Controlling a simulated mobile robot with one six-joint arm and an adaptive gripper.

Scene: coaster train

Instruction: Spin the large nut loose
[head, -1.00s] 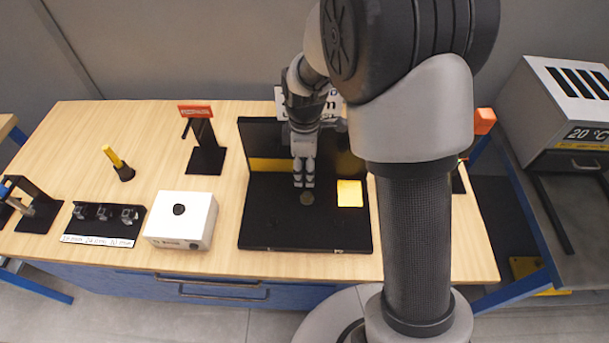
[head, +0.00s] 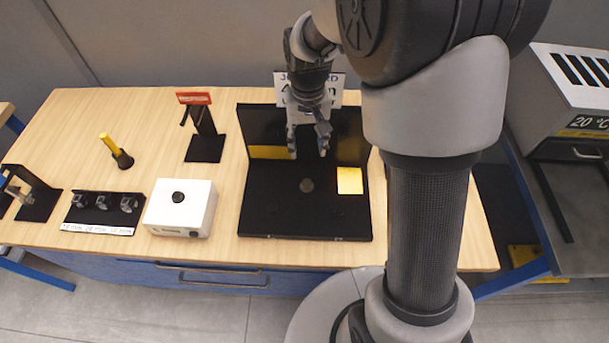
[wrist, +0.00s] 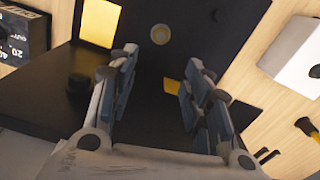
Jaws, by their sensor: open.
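A small grey-brown round piece (head: 307,185) lies on the floor of the black fixture (head: 270,215) in the head view. It also shows near the top of the wrist view (wrist: 161,33). I cannot tell whether it is the large nut or a stud end. My gripper (head: 308,152) is open above and behind this piece, clear of it, with nothing between the fingers.
A yellow square (head: 349,181) lies right of the round piece. Left of the fixture are a white box with a black knob (head: 180,209), a red-topped stand (head: 205,145), a yellow-handled tool (head: 115,150) and a labelled socket rack (head: 103,212). A grey oven-like unit (head: 575,110) stands right.

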